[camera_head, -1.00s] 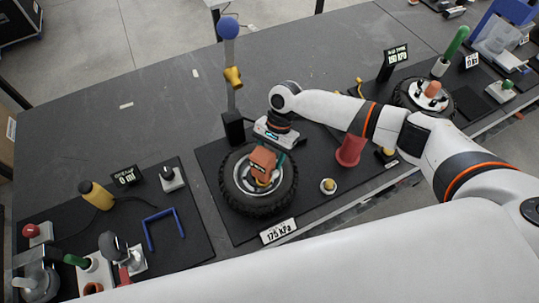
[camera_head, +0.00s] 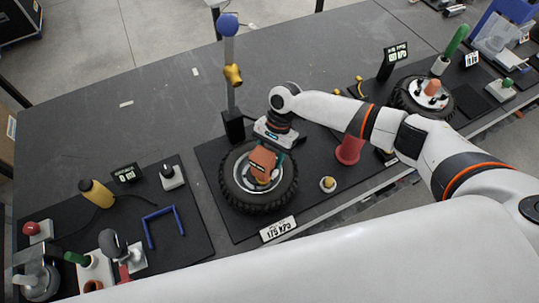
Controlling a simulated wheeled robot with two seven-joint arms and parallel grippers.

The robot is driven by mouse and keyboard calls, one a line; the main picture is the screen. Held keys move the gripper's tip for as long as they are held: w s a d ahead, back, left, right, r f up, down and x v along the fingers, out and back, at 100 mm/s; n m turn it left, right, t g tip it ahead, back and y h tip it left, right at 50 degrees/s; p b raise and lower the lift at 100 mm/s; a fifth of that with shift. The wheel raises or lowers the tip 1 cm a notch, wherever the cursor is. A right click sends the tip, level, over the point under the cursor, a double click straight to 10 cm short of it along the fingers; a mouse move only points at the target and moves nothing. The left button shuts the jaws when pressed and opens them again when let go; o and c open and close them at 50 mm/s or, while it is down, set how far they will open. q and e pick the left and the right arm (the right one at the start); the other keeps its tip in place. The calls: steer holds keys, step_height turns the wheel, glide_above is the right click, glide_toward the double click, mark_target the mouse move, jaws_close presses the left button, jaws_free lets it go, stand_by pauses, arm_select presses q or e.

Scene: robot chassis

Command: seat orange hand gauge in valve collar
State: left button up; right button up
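The orange hand gauge (camera_head: 262,162) is over the hub of the near black tyre (camera_head: 236,190), its lower end at the middle of the silvery rim. My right gripper (camera_head: 279,157), with teal fingers, comes from above and behind and appears shut on the gauge's upper part. The valve collar is hidden or too small to make out under the gauge, so I cannot tell whether the gauge's end is inside it. My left gripper is not in view.
A "175 kPa" sign (camera_head: 278,229) is in front. A second tyre (camera_head: 407,97) lies farther right. The table's back left is clear.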

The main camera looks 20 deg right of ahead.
steer(key=shift+s+f, duration=0.15)
steer(key=shift+f, duration=0.15)
steer(key=o, duration=1.3)
steer(key=b+v, duration=0.2)
steer(key=v, duration=1)
steer(key=shift+w+b, duration=0.2)
steer(key=shift+b, duration=0.15)
steer(key=shift+s+a+f, duration=0.1)
